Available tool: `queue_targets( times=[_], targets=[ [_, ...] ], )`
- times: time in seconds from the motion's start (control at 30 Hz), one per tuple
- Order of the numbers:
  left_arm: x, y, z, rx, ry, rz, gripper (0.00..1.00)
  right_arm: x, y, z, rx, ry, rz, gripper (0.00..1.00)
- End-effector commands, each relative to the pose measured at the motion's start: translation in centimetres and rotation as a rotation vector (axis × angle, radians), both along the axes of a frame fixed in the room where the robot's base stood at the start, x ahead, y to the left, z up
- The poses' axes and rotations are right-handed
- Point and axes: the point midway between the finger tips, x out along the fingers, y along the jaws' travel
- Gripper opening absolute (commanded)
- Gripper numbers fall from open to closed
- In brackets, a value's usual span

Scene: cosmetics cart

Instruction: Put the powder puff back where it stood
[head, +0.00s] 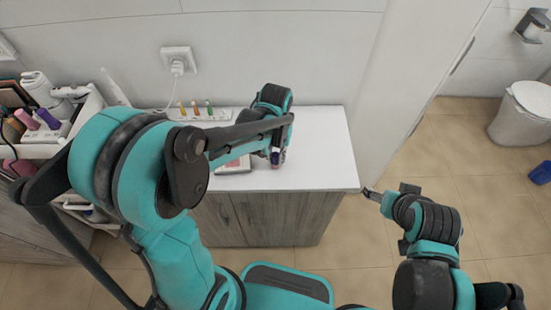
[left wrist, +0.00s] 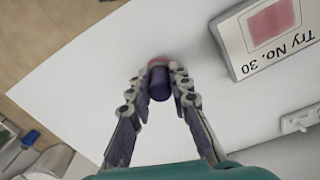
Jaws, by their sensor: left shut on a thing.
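The powder puff, with a dark purple handle (left wrist: 159,84) and a pinkish end (left wrist: 160,62), is between the fingers of my left gripper (left wrist: 160,88) in the left wrist view. The gripper is shut on the handle. In the head view my left gripper (head: 276,150) is over the right half of the white cabinet top (head: 320,150), with the purple handle just showing. I cannot tell whether the puff touches the top. My right gripper (head: 372,194) is off the cabinet's right front corner; its jaw opening is too small to judge.
A card stand reading "Try No. 30" (left wrist: 270,42) sits beside the held puff, partly hidden in the head view. A strip with several coloured-tip items (head: 196,113) lies along the wall. A crowded cosmetics cart (head: 45,150) is at left. The top's right side is clear.

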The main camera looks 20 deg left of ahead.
Motion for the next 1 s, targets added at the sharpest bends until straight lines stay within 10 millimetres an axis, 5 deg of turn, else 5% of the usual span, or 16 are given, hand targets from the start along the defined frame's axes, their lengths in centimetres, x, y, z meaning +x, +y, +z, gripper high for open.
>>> queue_targets(
  times=[0.37,0.4,0.47,0.8,1.0],
  targets=[
    [0.0,0.0,-0.5,0.000,0.000,0.000,0.00,0.0,0.0,-0.4,0.000,0.000,0.000,0.73],
    [0.0,0.0,-0.4,0.000,0.000,0.000,0.29,0.0,0.0,-0.3,0.000,0.000,0.000,0.73],
    [0.0,0.0,-0.4,0.000,0.000,0.000,0.40,0.0,0.0,-0.3,0.000,0.000,0.000,0.73],
    [0.0,0.0,0.0,0.000,0.000,0.000,0.40,0.0,0.0,0.1,0.000,0.000,0.000,0.73],
    [-0.1,0.0,3.1,0.000,0.000,0.000,0.40,0.0,0.0,1.3,0.000,0.000,0.000,0.73]
  ],
)
